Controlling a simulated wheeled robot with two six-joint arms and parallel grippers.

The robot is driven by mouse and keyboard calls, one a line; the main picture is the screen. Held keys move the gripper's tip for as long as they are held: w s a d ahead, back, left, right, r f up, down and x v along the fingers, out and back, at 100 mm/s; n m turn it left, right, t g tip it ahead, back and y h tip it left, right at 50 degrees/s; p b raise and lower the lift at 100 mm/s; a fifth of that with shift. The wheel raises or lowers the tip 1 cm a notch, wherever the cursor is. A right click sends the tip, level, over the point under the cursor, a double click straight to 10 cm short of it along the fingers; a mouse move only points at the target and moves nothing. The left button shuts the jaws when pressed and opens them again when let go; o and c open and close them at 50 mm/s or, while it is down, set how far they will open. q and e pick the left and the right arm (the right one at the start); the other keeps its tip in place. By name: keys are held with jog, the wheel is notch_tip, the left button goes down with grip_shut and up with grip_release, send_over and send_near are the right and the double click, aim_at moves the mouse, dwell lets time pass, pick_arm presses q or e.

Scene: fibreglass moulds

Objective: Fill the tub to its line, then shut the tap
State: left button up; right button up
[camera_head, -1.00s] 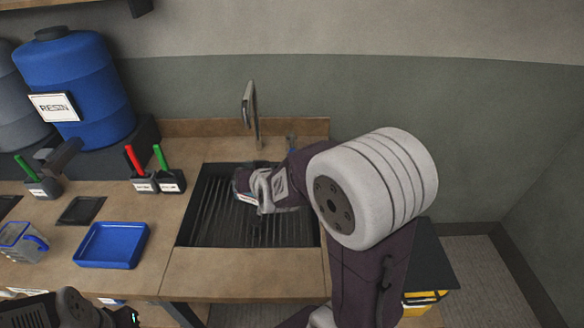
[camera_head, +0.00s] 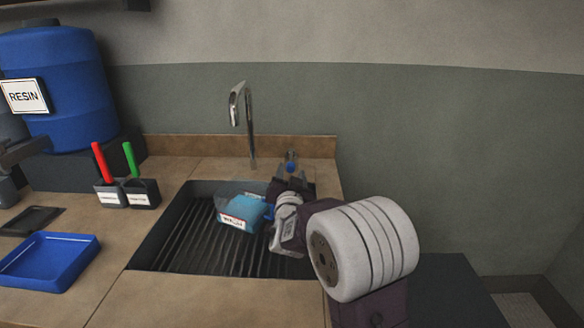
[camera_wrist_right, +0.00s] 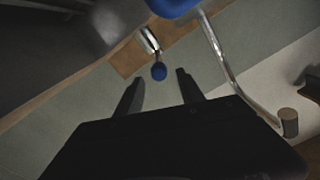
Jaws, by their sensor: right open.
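The chrome tap (camera_head: 250,125) rises behind the sink, with no clear stream visible. Its blue knob (camera_head: 291,167) is on a short fitting to the right. My right gripper (camera_head: 290,181) is open just in front of the knob. In the right wrist view the knob (camera_wrist_right: 158,73) shows between and beyond the fingertips, apparently not gripped.
The sink (camera_head: 150,245) has a ribbed floor, mostly free. To the left are a blue tray (camera_head: 50,262), two holders (camera_head: 128,192) with red and green handles, and a blue RESIN drum (camera_head: 70,115). A wooden backsplash (camera_head: 200,146) runs behind.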

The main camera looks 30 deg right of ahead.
aim_at(291, 170)
jog(key=x, duration=0.5)
jog(key=shift+w+d+f, duration=0.1)
jog(key=shift+w+d, duration=0.1)
jog(key=shift+w, duration=0.1)
grip_shut()
dwell(1.1)
